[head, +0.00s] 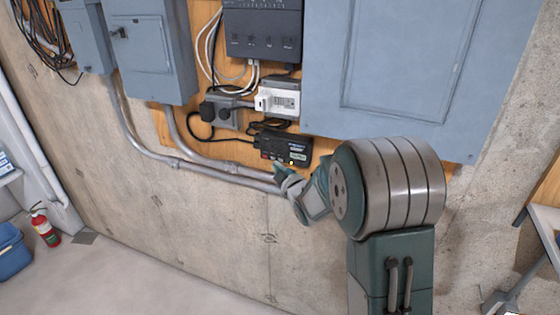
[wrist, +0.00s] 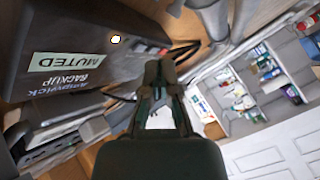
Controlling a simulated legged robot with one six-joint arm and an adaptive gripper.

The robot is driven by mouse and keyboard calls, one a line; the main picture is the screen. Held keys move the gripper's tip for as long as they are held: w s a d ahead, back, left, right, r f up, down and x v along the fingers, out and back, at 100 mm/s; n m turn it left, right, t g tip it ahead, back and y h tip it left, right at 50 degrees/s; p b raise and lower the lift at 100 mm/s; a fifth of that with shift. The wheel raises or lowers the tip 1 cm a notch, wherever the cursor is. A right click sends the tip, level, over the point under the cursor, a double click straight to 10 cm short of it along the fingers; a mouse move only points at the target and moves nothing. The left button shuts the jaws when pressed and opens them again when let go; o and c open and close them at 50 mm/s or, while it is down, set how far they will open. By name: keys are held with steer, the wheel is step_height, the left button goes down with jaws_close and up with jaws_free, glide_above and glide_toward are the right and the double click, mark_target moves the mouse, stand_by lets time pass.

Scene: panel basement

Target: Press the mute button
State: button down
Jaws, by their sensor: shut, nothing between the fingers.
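A small black backup unit (head: 285,148) is mounted on the wooden board, below the white box. In the wrist view the unit (wrist: 85,60) fills the left side, with "Ampwick BACKUP" printed on it and a pale label (wrist: 57,60) reading "MUTED". My gripper (head: 281,171) is shut and empty, just below the unit's lower edge. In the wrist view its fingertips (wrist: 160,67) lie beside the unit; contact is unclear.
Metal conduits (head: 225,170) run along the wall close to my gripper. A black cable loops left of the unit. A large grey-blue cabinet (head: 400,60) is above right, and a grey electrical box (head: 150,50) is at left. A red extinguisher (head: 45,228) stands at lower left.

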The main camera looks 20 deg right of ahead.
steer(key=shift+s+a, duration=0.75)
steer(key=shift+s, duration=0.25)
steer(key=shift+s+a, duration=0.75)
steer(key=shift+s, duration=0.25)
steer(key=shift+r, duration=0.1)
steer(key=s+d+r+m+g+h, duration=0.25)
steer(key=s+r+m+g, duration=0.3)
steer(key=s, duration=0.65)
steer(key=s+a+m+g, duration=0.1)
steer(key=s+m+g, duration=0.5)
steer(key=s, duration=1.6)
steer(key=shift+s+a+r, duration=0.25)
steer(key=shift+a+r, duration=0.1)
